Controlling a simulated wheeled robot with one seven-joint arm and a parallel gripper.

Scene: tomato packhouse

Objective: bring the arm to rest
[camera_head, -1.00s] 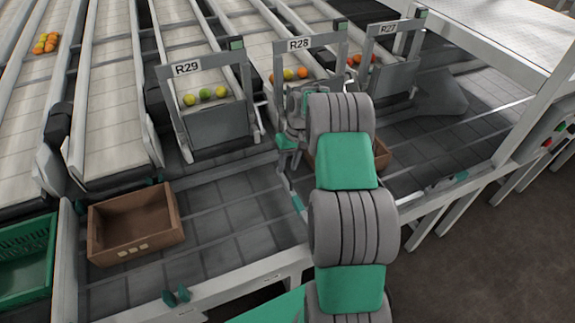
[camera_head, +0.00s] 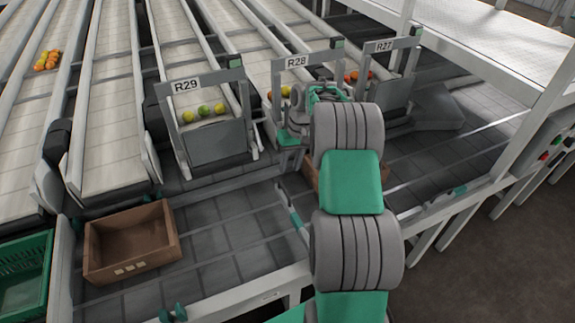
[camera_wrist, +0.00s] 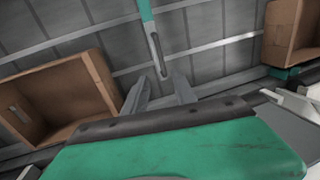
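My arm rises through the middle right of the head view, over the grey roller conveyor. My gripper (camera_wrist: 160,76) shows in the wrist view with its two grey fingers apart and nothing visible between them. In the head view its fingers are hidden, and only green and grey wrist parts show in front of the R28 gate. Below the fingers in the wrist view are the grey conveyor surface and a green-ended bar.
A brown crate (camera_head: 107,270) stands at the conveyor's left, beside a green crate (camera_head: 25,250). Another brown crate (camera_head: 384,172) is partly behind my arm. Gates R29 (camera_head: 212,143), R28 and R27 hold back tomatoes. White framing (camera_head: 480,65) stands at right.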

